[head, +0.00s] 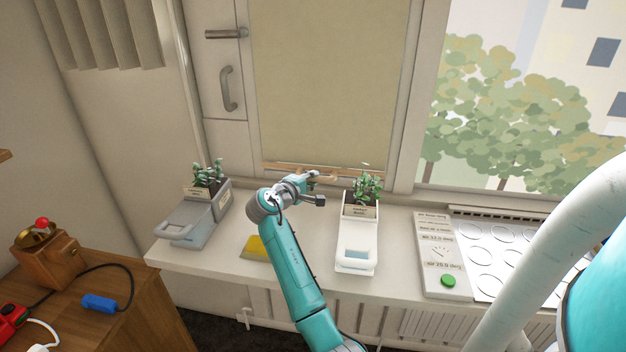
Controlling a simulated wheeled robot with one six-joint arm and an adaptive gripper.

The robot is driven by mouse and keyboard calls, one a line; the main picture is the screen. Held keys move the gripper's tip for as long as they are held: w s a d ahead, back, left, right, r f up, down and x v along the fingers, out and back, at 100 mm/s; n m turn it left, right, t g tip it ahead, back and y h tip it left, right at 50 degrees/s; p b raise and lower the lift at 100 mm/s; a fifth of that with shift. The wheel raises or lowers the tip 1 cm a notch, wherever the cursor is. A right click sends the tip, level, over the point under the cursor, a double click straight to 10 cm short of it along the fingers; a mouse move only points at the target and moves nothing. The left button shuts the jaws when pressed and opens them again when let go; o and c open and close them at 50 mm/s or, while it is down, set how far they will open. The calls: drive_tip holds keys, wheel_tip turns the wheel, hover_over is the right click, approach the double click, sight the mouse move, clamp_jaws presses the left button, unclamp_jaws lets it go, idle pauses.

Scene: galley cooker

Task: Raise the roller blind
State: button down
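The roller blind (328,80) is a beige sheet drawn down over the middle window. Its wooden bottom bar (285,167) lies near the sill, with small knob-like parts close to its middle. My teal arm reaches up from the bottom of the head view. My gripper (313,187) is just in front of and slightly below the bar, near its middle. The gripper is small and partly turned away, so I cannot tell whether its fingers touch the bar or are closed.
On the counter (392,235) stand a grey planter (195,222), a white planter (356,240), a yellow sponge-like block (258,247) and a panel with a green button (448,280). A wooden cabinet (130,325) is at lower left. An uncovered window (520,100) is at right.

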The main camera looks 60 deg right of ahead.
approach(313, 79)
drive_tip(key=s+d, duration=0.3)
drive_tip(key=d, duration=0.1)
drive_tip(key=shift+s, duration=0.3)
drive_tip(key=c, duration=1)
unclamp_jaws()
drive_tip(key=shift+c, duration=0.2)
drive_tip(key=a+r, duration=0.2)
drive_tip(key=a, duration=0.9)
drive_tip(key=shift+a, duration=0.4)
